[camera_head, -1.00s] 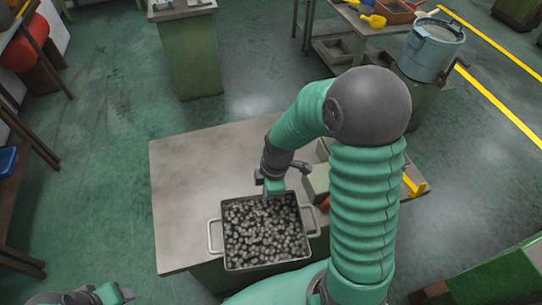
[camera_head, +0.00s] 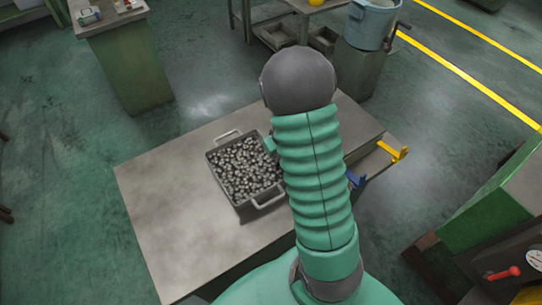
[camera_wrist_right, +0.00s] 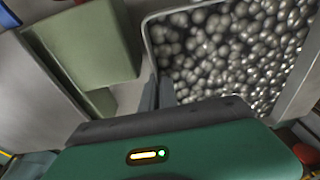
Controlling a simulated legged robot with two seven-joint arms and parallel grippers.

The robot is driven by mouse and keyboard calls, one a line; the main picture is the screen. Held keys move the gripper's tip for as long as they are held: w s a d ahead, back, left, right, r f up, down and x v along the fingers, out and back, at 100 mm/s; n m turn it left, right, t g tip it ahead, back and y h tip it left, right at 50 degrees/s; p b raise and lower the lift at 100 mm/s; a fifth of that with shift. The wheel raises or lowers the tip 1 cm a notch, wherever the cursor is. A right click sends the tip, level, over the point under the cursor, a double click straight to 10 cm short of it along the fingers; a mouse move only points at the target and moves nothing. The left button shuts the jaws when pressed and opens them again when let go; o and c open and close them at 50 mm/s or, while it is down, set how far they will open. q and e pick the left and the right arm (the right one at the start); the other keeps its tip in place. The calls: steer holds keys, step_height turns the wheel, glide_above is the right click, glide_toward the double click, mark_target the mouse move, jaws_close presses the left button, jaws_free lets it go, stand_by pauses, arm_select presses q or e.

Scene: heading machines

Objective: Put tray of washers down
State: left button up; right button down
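The grey metal tray (camera_head: 213,168), full of small shiny washers (camera_head: 248,168), is level over the metal-topped table (camera_head: 165,205). I cannot tell whether it touches the tabletop. Its two loop handles stick out at the far and near sides. In the right wrist view, the washers (camera_wrist_right: 230,50) fill the upper right. My right gripper (camera_wrist_right: 158,93) has its fingers close together on the tray's side wall (camera_wrist_right: 150,48) and looks shut on it. In the head view my right arm hides most of this gripper and the tray's right side. My left gripper is out of view.
The left part of the tabletop is bare. A blue part (camera_head: 355,179) and a yellow part (camera_head: 394,153) stick out at the table's right side. A green machine (camera_head: 490,205) stands at right.

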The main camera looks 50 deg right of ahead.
step_height(320, 180, down, 3)
steer(key=shift+s+a+r, duration=0.1)
steer(key=shift+a, duration=0.05)
steer(key=f, duration=0.2)
steer(key=d+f, duration=0.1)
steer(key=f, duration=0.1)
steer(key=shift+d+f+b, duration=0.1)
steer(key=shift+f+b, duration=0.25)
steer(key=shift+a+r, duration=0.1)
steer(key=shift+a, duration=0.3)
steer(key=c, duration=1.9)
jaws_free()
steer(key=shift+c, duration=0.2)
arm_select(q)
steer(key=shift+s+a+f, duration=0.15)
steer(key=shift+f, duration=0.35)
arm_select(e)
steer(key=shift+s, duration=0.1)
